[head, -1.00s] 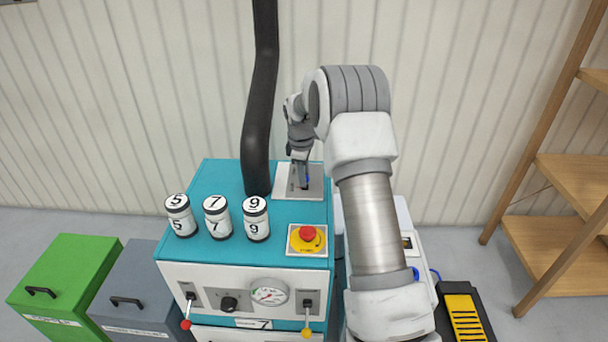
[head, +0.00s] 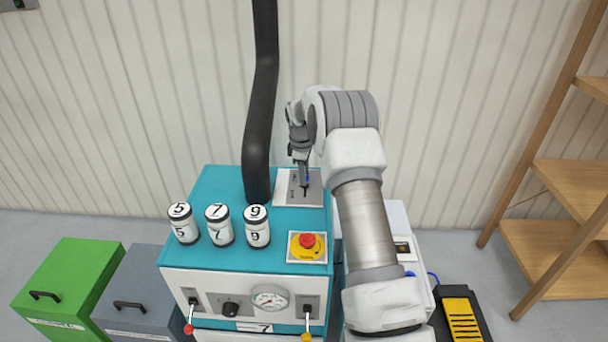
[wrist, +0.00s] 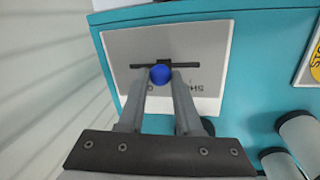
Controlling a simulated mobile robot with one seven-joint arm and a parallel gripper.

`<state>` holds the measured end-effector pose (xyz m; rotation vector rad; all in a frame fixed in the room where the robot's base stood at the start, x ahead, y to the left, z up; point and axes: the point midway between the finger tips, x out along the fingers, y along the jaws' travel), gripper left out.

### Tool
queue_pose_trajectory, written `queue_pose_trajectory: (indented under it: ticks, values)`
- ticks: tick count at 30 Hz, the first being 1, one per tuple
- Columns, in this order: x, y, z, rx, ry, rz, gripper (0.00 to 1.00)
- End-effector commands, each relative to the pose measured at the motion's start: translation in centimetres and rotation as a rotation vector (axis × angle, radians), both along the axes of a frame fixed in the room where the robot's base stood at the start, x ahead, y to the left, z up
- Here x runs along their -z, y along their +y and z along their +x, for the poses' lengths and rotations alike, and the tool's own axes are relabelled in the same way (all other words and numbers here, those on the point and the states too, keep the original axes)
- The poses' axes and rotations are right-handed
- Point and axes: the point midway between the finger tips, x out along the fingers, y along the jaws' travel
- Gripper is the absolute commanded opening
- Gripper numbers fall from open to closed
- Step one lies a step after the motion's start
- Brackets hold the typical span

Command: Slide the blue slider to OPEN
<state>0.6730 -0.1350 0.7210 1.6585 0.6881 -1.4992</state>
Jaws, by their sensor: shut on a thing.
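The blue slider (wrist: 160,75) is a round knob on a dark slot (wrist: 191,65) in a grey plate (wrist: 215,40). In the wrist view it sits near the middle of the slot, with slot showing on both sides. My gripper (wrist: 163,77) is shut on the knob, one finger at each side. Letters beginning "SH" show right of the fingers; an "O" shows between them, and the rest is hidden. In the head view the plate (head: 313,200) is at the machine's back right, and my gripper (head: 305,180) reaches down to it; a speck of blue shows there.
The teal machine top (head: 225,180) also carries a black hose (head: 259,110), three numbered white cylinders (head: 219,226) and a red stop button (head: 307,240). Levers and a gauge (head: 269,298) are on its front. A wooden shelf (head: 560,185) stands right.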

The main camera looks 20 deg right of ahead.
Motion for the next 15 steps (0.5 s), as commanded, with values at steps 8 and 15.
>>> queue_pose_trajectory:
  ticks: [8, 15]
  values:
    - [-0.4, -1.1, 2.9, -0.001, -0.004, 0.001, 0.00]
    - [-0.2, -1.6, 4.2, 0.000, -0.005, 0.002, 0.00]
